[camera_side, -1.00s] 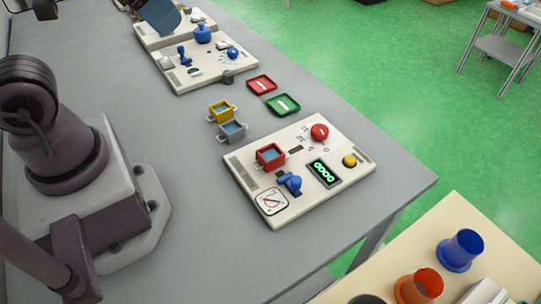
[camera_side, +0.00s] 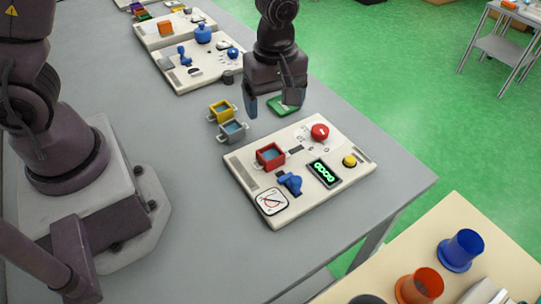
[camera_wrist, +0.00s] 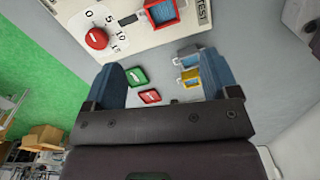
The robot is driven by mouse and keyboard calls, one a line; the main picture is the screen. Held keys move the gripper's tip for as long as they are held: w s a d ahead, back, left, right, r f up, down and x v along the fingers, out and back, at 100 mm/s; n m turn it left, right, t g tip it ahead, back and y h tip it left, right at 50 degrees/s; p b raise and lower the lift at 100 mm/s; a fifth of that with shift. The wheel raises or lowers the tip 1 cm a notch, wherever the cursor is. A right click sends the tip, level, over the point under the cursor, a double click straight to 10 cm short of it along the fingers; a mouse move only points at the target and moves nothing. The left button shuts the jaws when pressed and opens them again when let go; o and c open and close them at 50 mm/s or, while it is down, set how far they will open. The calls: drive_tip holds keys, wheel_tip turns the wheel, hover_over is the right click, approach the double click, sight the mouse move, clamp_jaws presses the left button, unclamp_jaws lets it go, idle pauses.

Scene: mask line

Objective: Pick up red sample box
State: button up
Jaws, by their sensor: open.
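The red sample box (camera_side: 270,156), an open-topped box with blue inside and small side handles, sits on the near white panel (camera_side: 245,183). In the wrist view the red box (camera_wrist: 163,13) is at the top edge, partly cut off. My gripper (camera_side: 270,103) is open and empty, pointing down. It is above the table just beyond the panel's far edge, behind and apart from the red box. In the wrist view my gripper's blue fingers (camera_wrist: 165,80) are spread wide with nothing between their tips.
A grey box (camera_side: 232,132) and a yellow box (camera_side: 221,111) stand left of the panel. A green plate (camera_side: 284,105) lies behind my gripper; a red plate (camera_wrist: 149,96) shows in the wrist view. The panel has a red knob (camera_side: 320,131), a blue valve (camera_side: 290,183) and a yellow button (camera_side: 349,161).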

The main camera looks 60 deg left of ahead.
drive_tip(key=n, duration=0.2)
hover_over(270, 152)
drive_tip(key=f, duration=0.7)
drive_tip(key=shift+w+d+f, duration=0.15)
drive_tip(key=shift+w+d, duration=0.05)
drive_tip(key=shift+w, duration=0.15)
drive_tip(key=f, duration=0.5)
drive_tip(key=shift+s+a+f, duration=0.15)
drive_tip(key=shift+s+f, duration=0.15)
drive_tip(key=shift+s, duration=0.05)
drive_tip(key=c, duration=1)
